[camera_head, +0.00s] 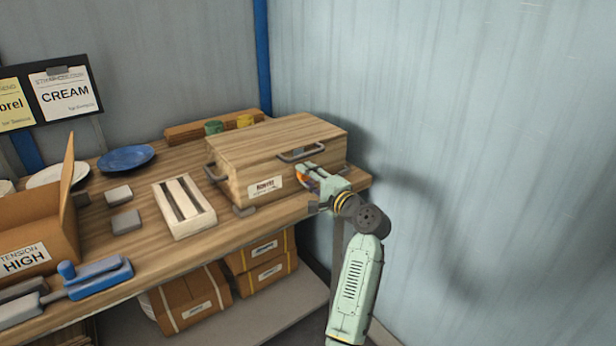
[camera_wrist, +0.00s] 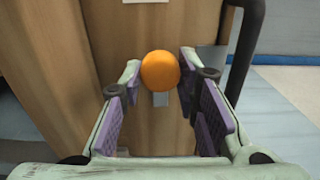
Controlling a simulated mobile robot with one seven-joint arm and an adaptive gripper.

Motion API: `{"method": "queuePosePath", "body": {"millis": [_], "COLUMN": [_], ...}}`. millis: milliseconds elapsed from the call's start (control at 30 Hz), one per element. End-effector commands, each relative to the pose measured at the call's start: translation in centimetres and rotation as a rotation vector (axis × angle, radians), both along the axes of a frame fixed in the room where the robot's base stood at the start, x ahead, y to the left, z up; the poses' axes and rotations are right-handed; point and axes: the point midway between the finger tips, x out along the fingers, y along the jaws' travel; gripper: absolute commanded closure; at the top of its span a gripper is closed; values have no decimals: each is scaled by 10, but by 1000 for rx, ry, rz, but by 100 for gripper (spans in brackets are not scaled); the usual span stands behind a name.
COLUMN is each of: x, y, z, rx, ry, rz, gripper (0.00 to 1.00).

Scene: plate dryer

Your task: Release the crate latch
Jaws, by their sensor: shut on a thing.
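The wooden crate (camera_head: 262,140) stands closed on the right end of the bench, with metal handles and a white label on its front. In the wrist view, its brown wooden face (camera_wrist: 85,50) fills the upper left and middle. An orange round knob (camera_wrist: 160,70) sits before that face, with a small grey piece (camera_wrist: 160,99) just below it. I take the knob to be the latch's. My gripper (camera_head: 313,183) is at the crate's front right. In the wrist view, the purple-padded fingers are shut on the knob, one on each side.
A dark handle (camera_wrist: 245,45) stands close to the right finger in the wrist view. A light slotted tray (camera_head: 184,207), grey blocks, a blue plate (camera_head: 126,158) and an open carton (camera_head: 35,225) lie left along the bench. A wall rises behind the crate and to its right.

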Motion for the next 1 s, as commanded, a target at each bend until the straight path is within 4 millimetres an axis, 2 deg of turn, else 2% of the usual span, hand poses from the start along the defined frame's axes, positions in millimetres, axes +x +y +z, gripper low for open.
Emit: {"method": "queuePosePath", "body": {"millis": [67, 100, 367, 733, 867, 1000], "x": [0, 0, 0, -4, -19, -43], "y": [0, 0, 0, -4, -14, -33], "z": [0, 0, 0, 0, 0, 0], "rx": [1, 1, 1, 0, 0, -1], "ry": [0, 0, -1, -1, -1, -1], "rz": [-1, -1, -1, -2, -2, -5], "gripper": [99, 69, 52, 52, 52, 52]}}
